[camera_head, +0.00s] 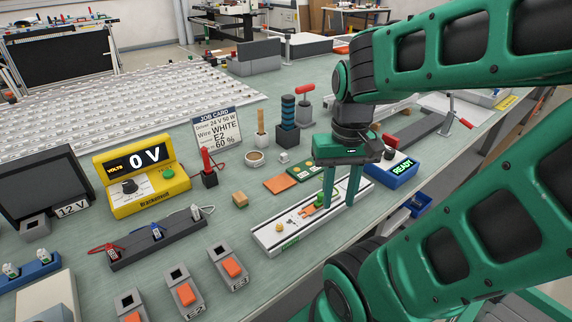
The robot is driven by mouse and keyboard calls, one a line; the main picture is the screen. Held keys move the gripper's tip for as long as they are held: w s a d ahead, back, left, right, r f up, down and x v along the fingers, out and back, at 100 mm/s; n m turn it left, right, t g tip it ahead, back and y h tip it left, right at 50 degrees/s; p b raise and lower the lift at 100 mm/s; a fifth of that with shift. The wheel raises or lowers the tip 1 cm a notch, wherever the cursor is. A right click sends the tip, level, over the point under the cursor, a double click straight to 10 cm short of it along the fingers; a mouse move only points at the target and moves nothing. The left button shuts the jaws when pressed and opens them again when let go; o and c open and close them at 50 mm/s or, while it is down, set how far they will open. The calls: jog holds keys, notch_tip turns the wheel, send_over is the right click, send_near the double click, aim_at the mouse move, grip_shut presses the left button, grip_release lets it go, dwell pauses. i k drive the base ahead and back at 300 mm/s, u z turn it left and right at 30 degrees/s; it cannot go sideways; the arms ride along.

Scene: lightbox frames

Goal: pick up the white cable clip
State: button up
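The white cable clip (196,212) appears to be the small white piece at the right end of a dark rack (160,238), on the left half of the bench. My gripper (339,204) points down over a long white tray (275,244), well to the right of the rack. Its two green fingers stand apart with nothing seen between them. Whether the fingertips touch the tray is unclear.
A yellow voltage meter (142,178) reading 0 V stands behind the rack. Grey boxes with orange switches (232,268) stand in front. A red-topped post (208,170), a wooden block (239,198) and a job card (217,130) are nearby.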

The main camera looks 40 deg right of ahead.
aim_at(284, 156)
jog(key=k, duration=0.35)
jog(key=u, duration=1.9)
jog(key=k, duration=0.95)
jog(key=z, duration=1.9)
jog(key=i, duration=0.9)
jog(key=z, duration=0.05)
